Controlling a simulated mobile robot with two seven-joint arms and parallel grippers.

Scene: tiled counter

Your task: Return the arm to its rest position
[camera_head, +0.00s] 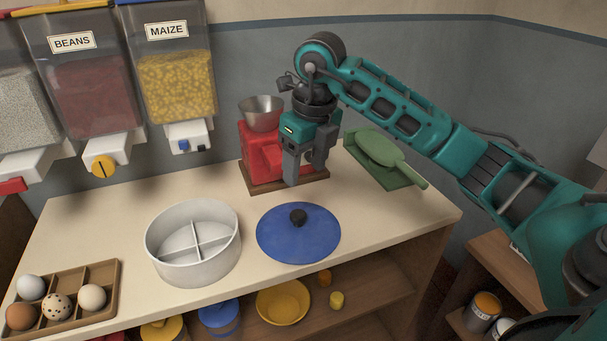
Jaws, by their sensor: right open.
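My right gripper (305,165) is open and empty, pointing down from the teal arm that comes in from the right. It hangs in front of a red machine (257,158) with a metal bowl (261,113) on top, and hides part of it. A blue round lid (299,240) with a black knob lies on the counter (125,220), nearer than the gripper. A white round dish with four-way dividers (236,232) stands to the left of the lid. My left gripper is not in view.
A wooden egg tray (105,272) is at the front left. Dispensers of beans (90,95) and maize (176,85) hang on the wall. A shelf below holds a yellow bowl (283,304).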

